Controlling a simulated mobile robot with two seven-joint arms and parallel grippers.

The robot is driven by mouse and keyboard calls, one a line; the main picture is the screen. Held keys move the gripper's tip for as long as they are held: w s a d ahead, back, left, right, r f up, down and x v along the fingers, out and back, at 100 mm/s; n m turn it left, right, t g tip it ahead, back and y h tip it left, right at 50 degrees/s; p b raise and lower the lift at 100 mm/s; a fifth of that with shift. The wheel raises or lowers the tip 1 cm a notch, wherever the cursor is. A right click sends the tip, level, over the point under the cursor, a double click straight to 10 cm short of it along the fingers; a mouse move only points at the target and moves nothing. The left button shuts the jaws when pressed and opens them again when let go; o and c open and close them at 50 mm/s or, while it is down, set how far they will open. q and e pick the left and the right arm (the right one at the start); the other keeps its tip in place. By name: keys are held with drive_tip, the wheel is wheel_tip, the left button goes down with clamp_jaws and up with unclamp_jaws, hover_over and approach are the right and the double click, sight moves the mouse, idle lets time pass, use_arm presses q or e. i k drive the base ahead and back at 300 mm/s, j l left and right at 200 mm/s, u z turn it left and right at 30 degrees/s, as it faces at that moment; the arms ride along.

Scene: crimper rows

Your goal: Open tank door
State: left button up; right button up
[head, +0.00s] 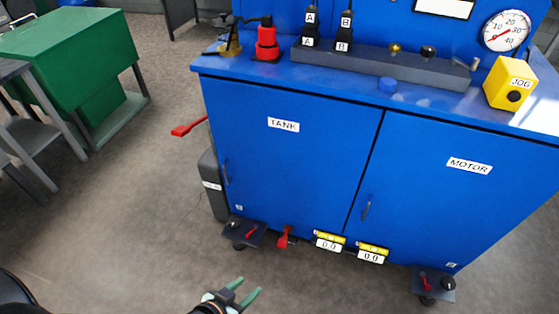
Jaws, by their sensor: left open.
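The tank door (290,165) is the left blue panel on the cabinet front, with a white TANK label (283,125). It sits flush with the cabinet and looks closed. Its dark upright handle (226,173) is near the door's left edge. My left gripper (247,288) is at the bottom of the view, with green fingers spread apart and nothing between them. It is apart from the handle and appears lower and slightly right of it in the picture. My right gripper is out of view.
The motor door (450,195) is right of the tank door, with its own handle (366,209). A red lever (188,127) sticks out at the cabinet's left side. Wheel brackets (244,233) and yellow-topped displays (329,242) line the bottom. Floor (120,220) is clear to the left, before a green table (70,45).

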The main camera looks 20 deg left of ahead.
sight(282, 173)
drive_tip(key=i+j, duration=0.1)
drive_tip(key=j, duration=0.45)
drive_tip(key=i+j, duration=0.1)
drive_tip(key=j, duration=0.45)
drive_tip(key=i+j, duration=0.1)
drive_tip(key=j, duration=0.45)
drive_tip(key=i+j, duration=0.1)
drive_tip(key=j, duration=0.45)
